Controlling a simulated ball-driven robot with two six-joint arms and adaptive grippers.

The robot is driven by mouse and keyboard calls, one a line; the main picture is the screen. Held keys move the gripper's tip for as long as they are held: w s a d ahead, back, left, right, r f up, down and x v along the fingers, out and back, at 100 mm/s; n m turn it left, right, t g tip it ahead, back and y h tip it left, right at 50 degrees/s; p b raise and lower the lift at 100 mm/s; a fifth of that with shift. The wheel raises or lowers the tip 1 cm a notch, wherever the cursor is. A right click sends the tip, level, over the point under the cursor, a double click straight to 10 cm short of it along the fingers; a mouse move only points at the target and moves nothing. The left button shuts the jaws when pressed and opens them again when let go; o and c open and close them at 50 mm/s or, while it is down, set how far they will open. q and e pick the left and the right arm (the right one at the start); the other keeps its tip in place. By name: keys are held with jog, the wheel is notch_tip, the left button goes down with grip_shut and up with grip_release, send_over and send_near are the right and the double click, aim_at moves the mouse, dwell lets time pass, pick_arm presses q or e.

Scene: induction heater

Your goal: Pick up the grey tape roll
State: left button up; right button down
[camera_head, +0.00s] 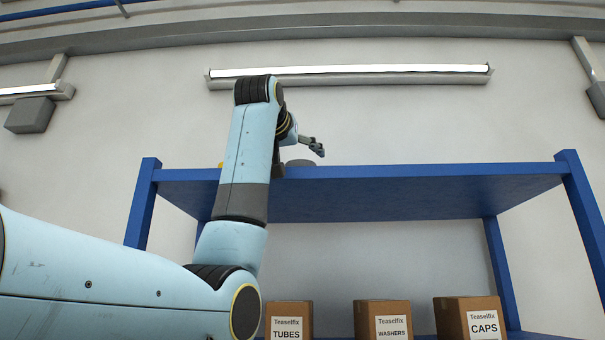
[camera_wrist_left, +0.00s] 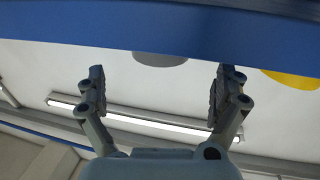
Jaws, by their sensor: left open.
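The grey tape roll (camera_head: 300,162) sits on the top board of the blue shelf, and only a low part of it shows above the board's edge. In the left wrist view a rounded part of the grey roll (camera_wrist_left: 160,59) shows past the blue edge; the rest is hidden. My left gripper (camera_head: 316,147) is at the height of the shelf top, close to the roll. In the wrist view my left gripper (camera_wrist_left: 160,94) is open and empty, its fingers wide apart, with the roll between and beyond them. I cannot tell the exact gap. My right gripper is not in view.
The blue shelf (camera_head: 420,172) has a raised top board. A yellow thing (camera_wrist_left: 291,79) stands near the grey roll, mostly hidden behind my arm in the head view. Boxes marked tubes (camera_head: 289,321), washers (camera_head: 382,318) and caps (camera_head: 469,316) stand lower down. The top board's right side looks clear.

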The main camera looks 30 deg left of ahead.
pick_arm(q)
jog(key=shift+p+x, duration=0.3)
jog(key=shift+x, duration=0.5)
jog(key=shift+w+a+r, duration=0.15)
jog(key=shift+w+a, duration=0.05)
jog(key=shift+w, duration=0.2)
jog(key=p+x, duration=0.3)
jog(key=x, duration=0.1)
jog(key=shift+w+a+p, duration=0.15)
jog(key=shift+w+p, duration=0.05)
jog(key=shift+p, duration=0.2)
jog(key=shift+w, duration=0.2)
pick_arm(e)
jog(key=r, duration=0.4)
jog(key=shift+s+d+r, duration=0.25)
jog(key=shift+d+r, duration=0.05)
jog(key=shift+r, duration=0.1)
pick_arm(q)
jog(key=c, duration=1.3)
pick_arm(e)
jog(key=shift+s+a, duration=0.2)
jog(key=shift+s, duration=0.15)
